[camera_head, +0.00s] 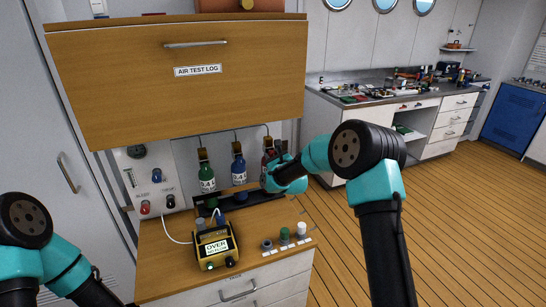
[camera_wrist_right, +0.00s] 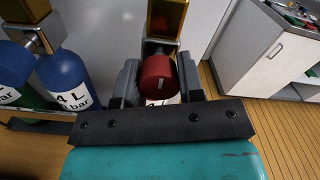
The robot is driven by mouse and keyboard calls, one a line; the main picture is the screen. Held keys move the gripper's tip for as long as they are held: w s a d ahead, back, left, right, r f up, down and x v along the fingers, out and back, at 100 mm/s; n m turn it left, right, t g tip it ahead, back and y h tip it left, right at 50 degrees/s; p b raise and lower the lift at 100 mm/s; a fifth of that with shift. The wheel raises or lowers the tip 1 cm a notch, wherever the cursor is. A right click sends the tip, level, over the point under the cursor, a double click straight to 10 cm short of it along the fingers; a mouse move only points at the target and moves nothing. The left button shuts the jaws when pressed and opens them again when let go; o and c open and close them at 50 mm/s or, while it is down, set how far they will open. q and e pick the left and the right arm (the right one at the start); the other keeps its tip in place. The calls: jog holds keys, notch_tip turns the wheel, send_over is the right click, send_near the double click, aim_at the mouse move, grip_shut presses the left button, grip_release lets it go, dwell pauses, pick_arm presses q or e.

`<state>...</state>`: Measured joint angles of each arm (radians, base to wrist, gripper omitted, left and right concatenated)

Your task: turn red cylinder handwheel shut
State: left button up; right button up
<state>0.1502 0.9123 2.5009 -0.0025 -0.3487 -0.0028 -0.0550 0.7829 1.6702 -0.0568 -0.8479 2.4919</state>
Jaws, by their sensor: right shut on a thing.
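The red cylinder (camera_head: 267,160) stands at the right end of the row of bottles, partly hidden behind my right gripper. My right gripper (camera_head: 279,158) is at this cylinder's top. In the wrist view the two fingers of the right gripper (camera_wrist_right: 157,84) stand on either side of the handwheel, shut on it. Most of the red cylinder's body is hidden in the wrist view. My left gripper is not in view; only part of the left arm shows at lower left.
A green cylinder (camera_head: 206,177) and a blue cylinder (camera_head: 238,170) stand left of the red one. A yellow meter (camera_head: 216,245) reading OVER and several small knobs are on the wooden counter (camera_head: 170,265). A wooden flap (camera_head: 130,90) labelled AIR TEST LOG overhangs the bottles.

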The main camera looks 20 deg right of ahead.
jog(key=shift+f, duration=0.1)
dwell(0.4)
jog(key=o, duration=0.9)
jog(key=shift+s, duration=0.15)
jog(key=s+d, duration=0.1)
jog(key=s, duration=1.6)
jog(key=shift+d, duration=0.4)
